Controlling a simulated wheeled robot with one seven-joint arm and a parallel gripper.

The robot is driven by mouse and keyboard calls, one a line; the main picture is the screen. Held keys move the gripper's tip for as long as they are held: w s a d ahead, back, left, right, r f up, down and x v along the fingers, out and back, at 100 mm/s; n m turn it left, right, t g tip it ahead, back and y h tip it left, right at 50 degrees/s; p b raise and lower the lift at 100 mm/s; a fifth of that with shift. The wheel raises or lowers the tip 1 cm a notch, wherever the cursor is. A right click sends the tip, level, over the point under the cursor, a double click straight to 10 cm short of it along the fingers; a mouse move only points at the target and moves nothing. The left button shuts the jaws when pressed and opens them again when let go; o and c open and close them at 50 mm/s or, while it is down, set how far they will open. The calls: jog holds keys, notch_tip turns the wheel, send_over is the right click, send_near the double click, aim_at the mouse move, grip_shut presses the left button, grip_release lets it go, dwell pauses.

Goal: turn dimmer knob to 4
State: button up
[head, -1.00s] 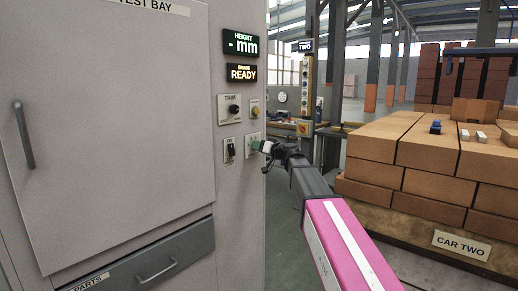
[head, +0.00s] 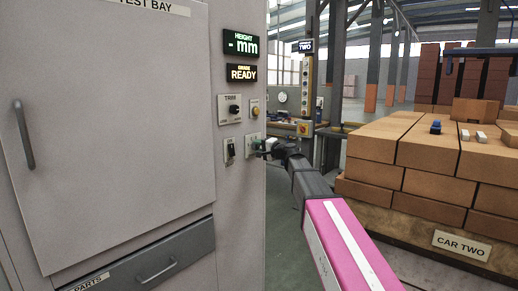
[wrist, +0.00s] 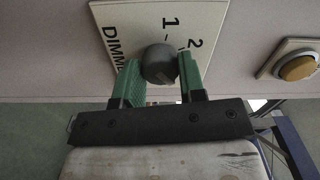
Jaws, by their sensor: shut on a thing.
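The dimmer knob (wrist: 160,64) is a dark round knob on a pale plate (wrist: 118,20) marked "DIMMER", with the numbers 1 and 2 visible in the wrist view. My gripper (wrist: 156,80) has its two green fingers on either side of the knob, shut on it. The rest of the dial is hidden by the fingers and gripper body. I cannot tell which number the knob points to. In the head view my gripper (head: 258,147) is at the grey cabinet's panel, covering most of the dimmer plate.
A yellow button (wrist: 297,67) on its own plate sits right of the dimmer in the wrist view. In the head view a trim knob (head: 234,109) and a black switch (head: 231,148) are close by. Stacked bricks (head: 420,160) stand at the right.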

jog(key=m, duration=0.4)
jog(key=shift+m, duration=0.3)
dwell(0.5)
jog(key=o, duration=0.9)
jog(key=shift+o, duration=0.2)
jog(key=v, duration=1.1)
